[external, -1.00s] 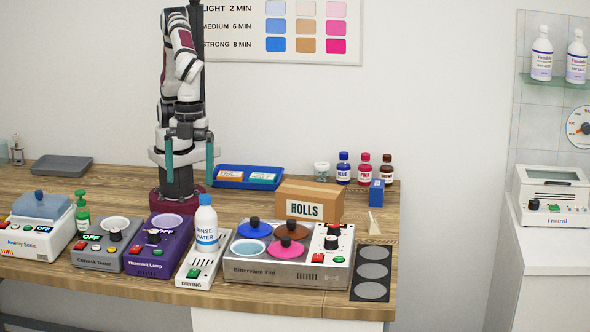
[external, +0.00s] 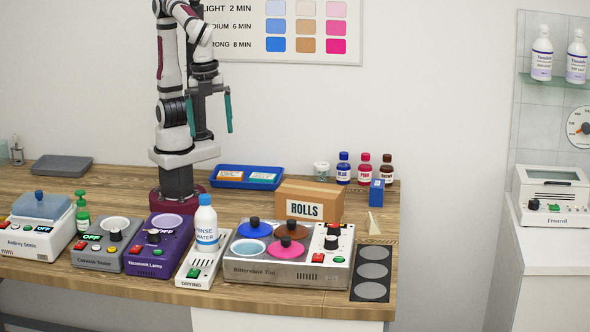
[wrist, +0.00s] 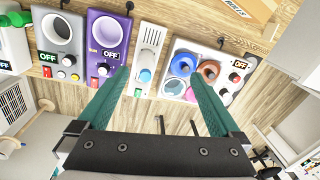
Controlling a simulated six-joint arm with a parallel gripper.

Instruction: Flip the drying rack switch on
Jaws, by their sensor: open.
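The switch position is too small to tell. My gripper (external: 209,116) is open and empty, high above the table, behind the rack. Its teal fingers (wrist: 158,78) are spread wide in the wrist view.
The purple lamp unit (external: 150,262) stands left of the rack. The tint station (external: 240,273) with several coloured lids stands right of it. A rolls box (external: 290,192) and a blue tray (external: 221,184) lie behind. The air around my gripper is clear.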

